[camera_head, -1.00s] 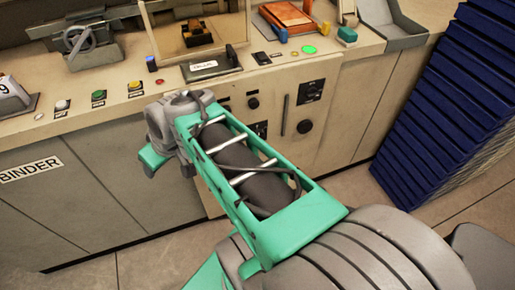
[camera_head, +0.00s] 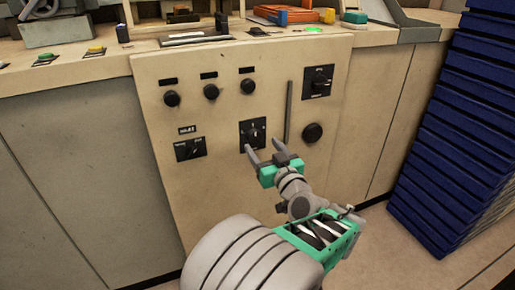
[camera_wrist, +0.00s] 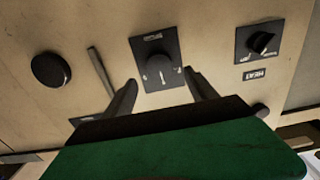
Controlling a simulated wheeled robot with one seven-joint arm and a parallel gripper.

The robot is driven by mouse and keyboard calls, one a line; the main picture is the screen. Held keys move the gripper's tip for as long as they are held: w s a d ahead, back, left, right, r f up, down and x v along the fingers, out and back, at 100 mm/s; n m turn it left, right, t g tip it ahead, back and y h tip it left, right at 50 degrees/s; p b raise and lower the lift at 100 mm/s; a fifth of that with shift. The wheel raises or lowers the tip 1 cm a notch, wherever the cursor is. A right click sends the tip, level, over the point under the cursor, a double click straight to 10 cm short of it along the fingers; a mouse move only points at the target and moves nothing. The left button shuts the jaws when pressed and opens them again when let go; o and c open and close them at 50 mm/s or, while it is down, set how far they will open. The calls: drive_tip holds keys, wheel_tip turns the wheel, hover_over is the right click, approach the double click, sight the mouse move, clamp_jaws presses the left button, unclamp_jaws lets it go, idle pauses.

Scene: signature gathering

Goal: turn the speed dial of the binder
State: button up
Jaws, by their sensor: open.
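The binder's front panel carries several black controls. A dial on a square black plate (camera_head: 253,132) sits in its middle, and its small lettering is unreadable. My gripper (camera_head: 264,149) is open and empty just in front of this dial, a little low and right of it in the head view. In the wrist view the middle dial (camera_wrist: 160,72) shows between my two finger tips, one finger on each side. I cannot tell whether either finger touches it. Another plated dial (camera_head: 318,82) is at the upper right; I cannot read which one is marked speed.
A dial under a label reading HEAT (camera_wrist: 257,74) is left of the middle dial in the head view. A vertical slot (camera_head: 289,112) and a round knob (camera_head: 312,132) are to its right. Several knobs (camera_head: 211,91) line the top. Blue stacked sheets (camera_head: 470,130) stand at right.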

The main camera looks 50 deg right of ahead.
sight(255, 137)
drive_tip(key=x, duration=0.4)
drive_tip(key=shift+w+d+b, duration=0.15)
drive_tip(key=shift+w+b, duration=0.15)
drive_tip(key=shift+w, duration=0.05)
drive_tip(key=shift+c, duration=0.5)
drive_tip(key=c, duration=1.2)
